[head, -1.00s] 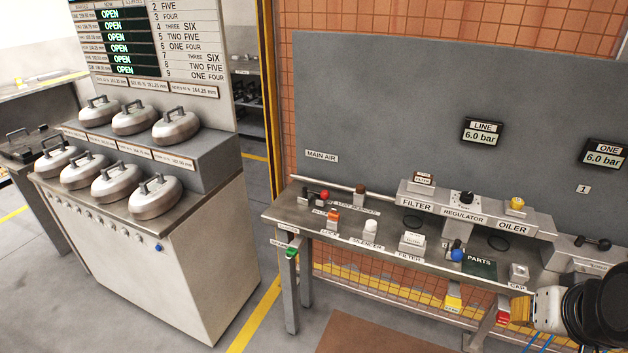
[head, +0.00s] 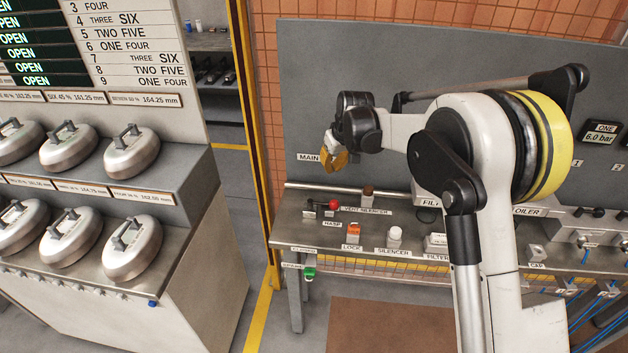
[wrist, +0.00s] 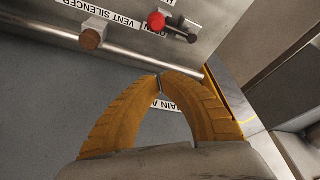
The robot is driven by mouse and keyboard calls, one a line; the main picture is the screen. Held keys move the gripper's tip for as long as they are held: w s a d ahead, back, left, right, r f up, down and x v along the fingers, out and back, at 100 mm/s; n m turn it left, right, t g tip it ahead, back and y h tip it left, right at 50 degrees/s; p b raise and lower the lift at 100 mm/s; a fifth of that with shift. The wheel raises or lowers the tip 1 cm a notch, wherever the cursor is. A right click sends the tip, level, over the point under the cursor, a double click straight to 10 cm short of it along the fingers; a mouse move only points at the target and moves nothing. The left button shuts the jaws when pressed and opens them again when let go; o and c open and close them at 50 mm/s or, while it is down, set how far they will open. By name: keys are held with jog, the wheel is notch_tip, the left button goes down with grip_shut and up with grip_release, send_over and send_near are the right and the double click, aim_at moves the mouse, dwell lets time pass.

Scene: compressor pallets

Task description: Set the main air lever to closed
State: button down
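The main air lever (head: 332,205), a black handle with a red knob, lies at the left end of the bench below the MAIN AIR label (head: 307,158). In the wrist view the lever (wrist: 157,20) is near the top, beyond the pipe, its knob pointing left. My gripper (head: 335,158) has yellow-orange fingers and hangs above and behind the lever, in front of the grey panel. In the wrist view the gripper's fingertips (wrist: 160,82) meet, with nothing held between them. The gripper is apart from the lever.
A pipe (head: 325,187) runs along the bench's back edge. The brown vent silencer (head: 368,191), orange lock (head: 354,230) and white silencer (head: 394,234) stand near the lever. A cabinet with metal lidded pots (head: 131,247) stands at left, across a floor gap.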

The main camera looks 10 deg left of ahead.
aim_at(323, 204)
jog(key=b+x, duration=0.3)
jog(key=x, duration=0.7)
jog(key=shift+b, duration=0.35)
jog(key=shift+s+d+f+b, duration=0.25)
jog(key=shift+s+d+b, duration=0.2)
jog(key=shift+s, duration=0.35)
jog(key=shift+s+d+f+b, duration=0.3)
jog(key=shift+s+d, duration=0.15)
jog(key=shift+s, duration=0.3)
